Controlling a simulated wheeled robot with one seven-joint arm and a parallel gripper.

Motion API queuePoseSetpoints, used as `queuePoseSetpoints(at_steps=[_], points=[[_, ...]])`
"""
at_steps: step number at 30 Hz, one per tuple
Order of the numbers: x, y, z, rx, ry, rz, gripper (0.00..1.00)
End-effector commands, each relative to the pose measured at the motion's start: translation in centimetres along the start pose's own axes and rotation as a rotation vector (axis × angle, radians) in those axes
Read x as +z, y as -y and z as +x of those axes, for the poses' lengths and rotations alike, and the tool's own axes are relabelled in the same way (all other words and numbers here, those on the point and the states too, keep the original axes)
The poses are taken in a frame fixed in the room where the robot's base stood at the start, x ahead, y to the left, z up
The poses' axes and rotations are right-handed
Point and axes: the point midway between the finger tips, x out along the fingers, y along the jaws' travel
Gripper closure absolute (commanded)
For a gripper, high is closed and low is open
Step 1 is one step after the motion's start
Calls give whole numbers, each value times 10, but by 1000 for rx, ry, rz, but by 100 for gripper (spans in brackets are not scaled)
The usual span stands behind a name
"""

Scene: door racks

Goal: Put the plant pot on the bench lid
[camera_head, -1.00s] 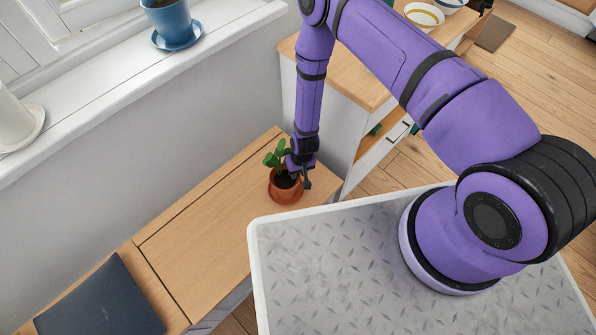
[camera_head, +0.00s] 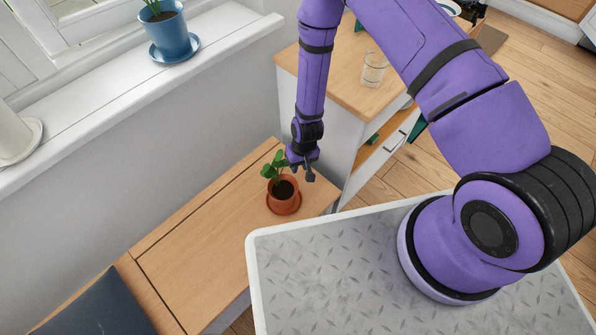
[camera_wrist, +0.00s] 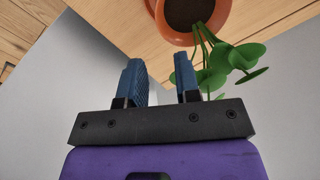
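The terracotta plant pot (camera_head: 284,190) with green leaves stands upright on its saucer on the wooden bench lid (camera_head: 205,245), near the lid's right end. In the wrist view the pot (camera_wrist: 213,33) is at the top, with its leaves hanging beside the right finger. My gripper (camera_head: 305,172) is just above and to the right of the pot. In the wrist view my gripper (camera_wrist: 160,82) has its two blue fingers apart with nothing between them. It looks clear of the pot's rim.
A blue pot (camera_head: 168,30) stands on the white windowsill (camera_head: 120,85). A dark flat object (camera_head: 97,308) lies at the bench's left end. A cabinet with a glass (camera_head: 373,69) on top stands right of the bench. The lid left of the pot is clear.

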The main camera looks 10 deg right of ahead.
Motion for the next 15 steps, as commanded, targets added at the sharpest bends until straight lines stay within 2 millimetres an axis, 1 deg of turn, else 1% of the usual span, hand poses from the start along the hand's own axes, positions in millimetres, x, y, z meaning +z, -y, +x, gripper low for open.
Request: queuePoseSetpoints(at_steps=[3, 12, 15], points=[[0, 0, -8, 0, -1, 0, 70], [0, 0, -12, 0, 0, 0, 70], [-4, 0, -19, 0, -5, -1, 70]])
